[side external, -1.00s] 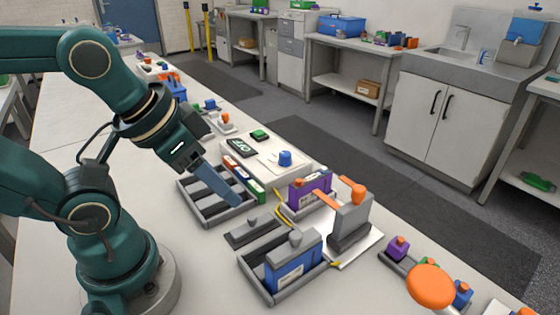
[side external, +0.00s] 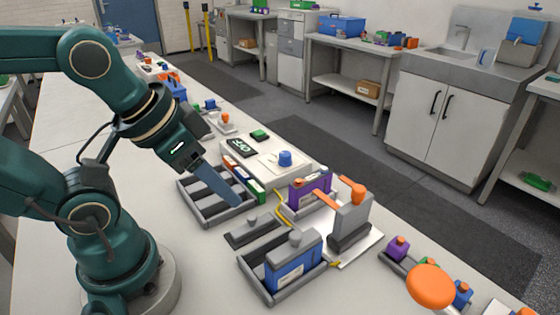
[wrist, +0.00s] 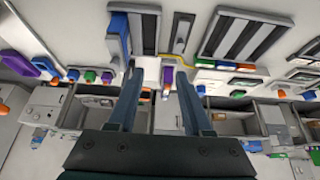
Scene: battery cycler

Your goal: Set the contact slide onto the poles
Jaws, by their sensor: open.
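My gripper (side external: 236,202) is open, its fingers angled down over the front right edge of the slotted tray. In the wrist view its two fingers (wrist: 160,76) stand apart with nothing held. A grey upright block with an orange knob (side external: 350,215), which looks like the contact slide, stands on a white plate to the right of my gripper. An orange bar (side external: 326,198) reaches from it towards a purple cell (side external: 309,188) in a grey holder. The poles are too small to make out. The purple cell also shows in the wrist view (wrist: 168,76).
A blue cell (side external: 292,263) stands in a grey tray at the front. A flat grey holder (side external: 252,231) lies between it and the slotted tray (side external: 195,216). A white box with a blue knob (side external: 285,158) is behind. A large orange knob (side external: 431,287) is in the foreground.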

